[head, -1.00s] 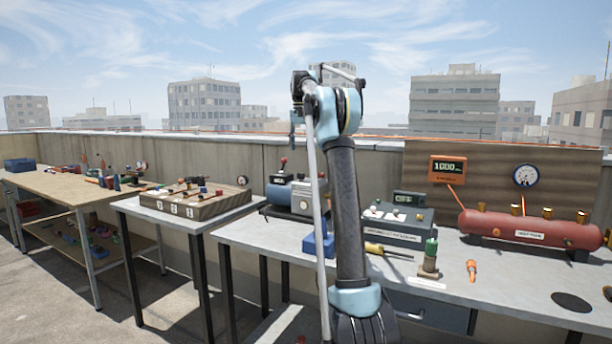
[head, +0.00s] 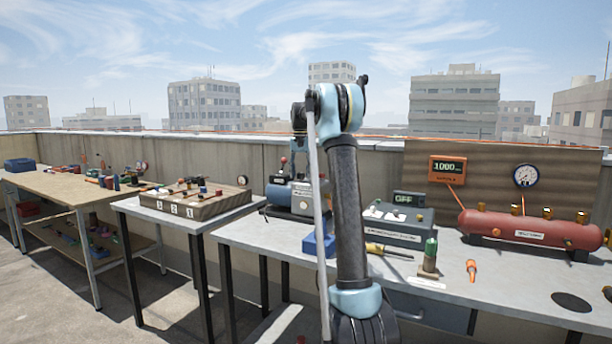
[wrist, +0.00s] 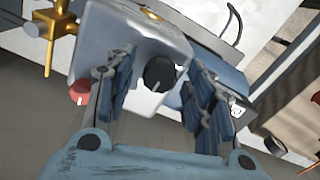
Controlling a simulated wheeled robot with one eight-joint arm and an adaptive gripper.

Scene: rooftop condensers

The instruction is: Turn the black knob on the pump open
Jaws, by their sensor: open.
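The pump is blue with a pale grey box (head: 305,197) and stands at the back left of the long grey bench, partly hidden by my arm. In the wrist view the grey box (wrist: 115,35) fills the upper middle. The round black knob (wrist: 160,72) is on its face. My gripper (wrist: 160,60) is open, with one finger on each side of the knob in the picture. Gaps show between the knob and both fingers; whether the fingertips reach its depth I cannot tell.
A brass fitting (wrist: 60,25) and a red part (wrist: 80,91) lie left of the knob.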

